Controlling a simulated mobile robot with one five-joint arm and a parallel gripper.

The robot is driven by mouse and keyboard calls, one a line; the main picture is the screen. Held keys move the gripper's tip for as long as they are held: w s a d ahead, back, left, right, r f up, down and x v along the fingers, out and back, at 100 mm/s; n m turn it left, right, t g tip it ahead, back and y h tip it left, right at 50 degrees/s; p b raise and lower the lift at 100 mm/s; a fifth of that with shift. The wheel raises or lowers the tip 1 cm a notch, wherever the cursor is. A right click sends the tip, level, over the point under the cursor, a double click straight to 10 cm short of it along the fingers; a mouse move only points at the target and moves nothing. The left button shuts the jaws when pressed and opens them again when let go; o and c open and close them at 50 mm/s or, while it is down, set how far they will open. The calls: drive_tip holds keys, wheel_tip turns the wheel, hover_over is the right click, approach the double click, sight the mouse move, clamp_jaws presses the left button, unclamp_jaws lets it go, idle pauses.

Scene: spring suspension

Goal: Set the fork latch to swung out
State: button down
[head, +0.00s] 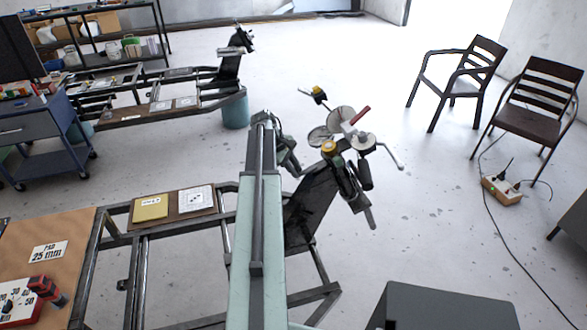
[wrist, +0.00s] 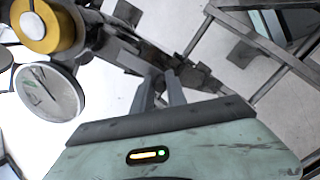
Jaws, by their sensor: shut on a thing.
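The suspension fork assembly (head: 352,170) stands right of my arm in the head view, with dark tubes, pale discs and a red lever (head: 361,115). Its yellow cap (head: 328,147) shows large at upper left in the wrist view (wrist: 42,25), above a round pale disc (wrist: 48,92). My gripper (head: 291,163) is at the left side of this assembly, partly hidden by my arm. In the wrist view, its two grey fingers (wrist: 162,90) are shut on a dark part that appears to be the fork latch. The fingers and dark bars hide most of it, so its swing position is unclear.
A metal frame (head: 115,237) with a yellow card (head: 150,208) lies left of my arm. A second similar rig (head: 180,85) stands farther back. A dark grey box (head: 450,305) is at front right. Chairs (head: 540,100) and an orange power box (head: 502,190) with cables are right. Floor between is clear.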

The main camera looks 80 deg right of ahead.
drive_tip(key=c, duration=1.3)
unclamp_jaws()
drive_tip(key=shift+w, duration=0.3)
drive_tip(key=shift+c, duration=0.2)
drive_tip(key=shift+s+d, duration=0.1)
drive_tip(key=shift+s, duration=0.05)
drive_tip(key=p+v, duration=0.7)
drive_tip(key=v, duration=0.1)
drive_tip(key=shift+s+f, duration=0.1)
